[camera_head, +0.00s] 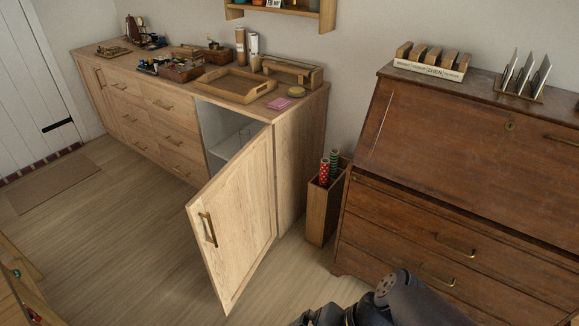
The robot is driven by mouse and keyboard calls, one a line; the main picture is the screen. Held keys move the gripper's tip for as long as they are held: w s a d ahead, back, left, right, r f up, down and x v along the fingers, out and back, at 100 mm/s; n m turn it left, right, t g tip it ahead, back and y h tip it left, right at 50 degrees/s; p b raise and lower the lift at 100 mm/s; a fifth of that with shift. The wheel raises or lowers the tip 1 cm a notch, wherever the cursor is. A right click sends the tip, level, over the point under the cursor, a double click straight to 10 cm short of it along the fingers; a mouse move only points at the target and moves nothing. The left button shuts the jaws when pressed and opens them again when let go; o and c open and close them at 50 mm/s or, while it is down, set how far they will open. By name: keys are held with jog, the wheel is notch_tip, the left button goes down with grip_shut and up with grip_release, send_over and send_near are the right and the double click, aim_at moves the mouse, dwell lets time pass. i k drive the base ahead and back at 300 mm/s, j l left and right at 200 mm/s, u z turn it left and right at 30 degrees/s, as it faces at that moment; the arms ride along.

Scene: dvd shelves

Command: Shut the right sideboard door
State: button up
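The sideboard (296,114) is light wood and stands along the back wall. Its right door (242,222) stands wide open, hinged on its right edge and swung out into the room. The white inside of the right compartment (217,122) shows behind the door, with a shelf. Part of my dark arm shows at the bottom right, apart from the door. My gripper cannot be made out in this view.
A dark wooden bureau (450,150) stands at right. A wooden bin (322,206) with rolled papers stands between it and the sideboard. A tray (236,84) and small items sit on the sideboard top. Floor (150,260) left of the door is clear.

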aim_at(233, 218)
jog(key=k+z, duration=0.15)
jog(key=i+j+u, duration=0.25)
jog(key=i+u, duration=0.15)
jog(key=i+j+u, duration=0.1)
jog(key=i+u, duration=0.35)
